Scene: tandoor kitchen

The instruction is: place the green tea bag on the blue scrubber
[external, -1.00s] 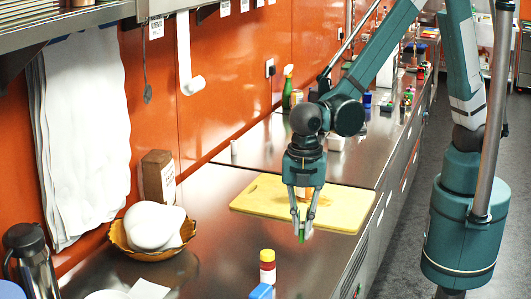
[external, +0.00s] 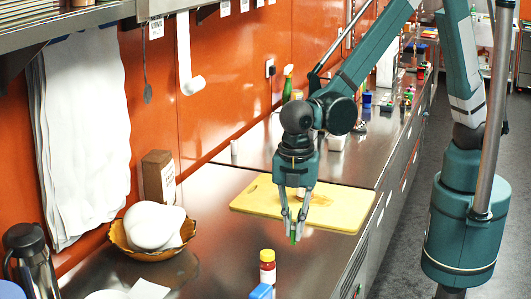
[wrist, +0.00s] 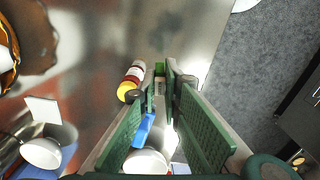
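My gripper (external: 294,230) is above the steel counter, just in front of the yellow cutting board. Its fingers are closed around a small green object, the green tea bag (external: 293,238), at their tips. The tea bag (wrist: 159,69) also shows between the fingertips in the wrist view, partly hidden by them. The blue scrubber (external: 261,292) is at the bottom edge of the external view, nearer the camera than my gripper. In the wrist view the scrubber (wrist: 144,130) shows between the fingers, partly covered by the left one.
A red-and-white bottle with a yellow cap (external: 267,268) stands between my gripper and the scrubber, slightly left. An orange bowl (external: 120,238) with a white item is at left. A white bowl (wrist: 146,162) lies past the scrubber. The counter edge drops to the floor at right.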

